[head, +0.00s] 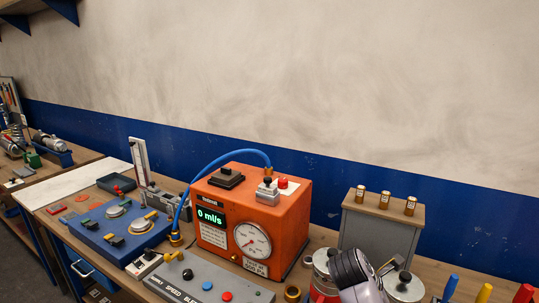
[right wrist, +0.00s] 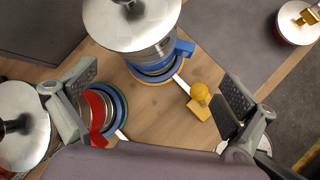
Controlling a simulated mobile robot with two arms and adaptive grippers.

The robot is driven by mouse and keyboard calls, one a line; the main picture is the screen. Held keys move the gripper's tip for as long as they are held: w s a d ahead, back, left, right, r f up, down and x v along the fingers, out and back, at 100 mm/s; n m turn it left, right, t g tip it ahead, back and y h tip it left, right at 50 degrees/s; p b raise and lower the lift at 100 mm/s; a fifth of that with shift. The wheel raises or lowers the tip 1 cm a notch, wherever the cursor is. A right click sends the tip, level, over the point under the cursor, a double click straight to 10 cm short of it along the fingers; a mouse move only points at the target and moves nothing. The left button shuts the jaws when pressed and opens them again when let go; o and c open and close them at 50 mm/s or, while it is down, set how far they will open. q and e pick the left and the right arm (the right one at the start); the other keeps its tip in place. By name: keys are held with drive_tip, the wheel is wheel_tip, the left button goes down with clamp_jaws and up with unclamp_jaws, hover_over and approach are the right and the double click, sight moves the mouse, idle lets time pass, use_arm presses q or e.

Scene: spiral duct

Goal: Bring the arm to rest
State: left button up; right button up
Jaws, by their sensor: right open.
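My right gripper (right wrist: 158,80) is open, its two fingers spread wide with nothing held between them. Below and between the fingers are the wooden bench top and metal canisters. One silver-lidded canister (right wrist: 132,22) with a blue band and blue tab stands at the top. A yellow knobbed piece (right wrist: 200,98) lies near the right finger. Part of my right arm also shows at the bottom of the head view, in front of the canisters (head: 405,287). My left gripper is in neither view.
An orange box (head: 290,220) with a gauge and a display reading 0 ml/s stands mid-bench, a blue hose on it. A grey control panel (head: 215,283) lies in front. A grey cabinet (head: 380,228) stands right. Coloured posts (head: 485,294) are at the lower right.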

drive_tip(key=s+a+f+m+y, duration=0.3)
drive_tip(key=s+f+m, duration=0.3)
drive_tip(key=s+f, duration=0.5)
drive_tip(key=s+a+m+y, duration=0.25)
drive_tip(key=s+m, duration=0.25)
drive_tip(key=s, duration=0.4)
drive_tip(key=s+a+m+y, duration=0.2)
drive_tip(key=s+a+m, duration=0.25)
drive_tip(key=s, duration=0.45)
wheel_tip(320, 180, down, 33)
drive_tip(key=s+b, duration=0.1)
drive_tip(key=b, duration=0.7)
drive_tip(key=s+d+f+g+b, duration=0.1)
drive_tip(key=s+d+f+b, duration=0.1)
drive_tip(key=s+f, duration=0.6)
drive_tip(key=s+d+f+b, duration=0.1)
drive_tip(key=s+f+b, duration=0.3)
drive_tip(key=s+f, duration=0.5)
wheel_tip(320, 180, down, 6)
drive_tip(key=shift+d+f+g+b, duration=0.25)
drive_tip(key=shift+d+g+b, duration=0.05)
drive_tip(key=shift+d+g, duration=0.1)
drive_tip(key=shift+h, duration=0.25)
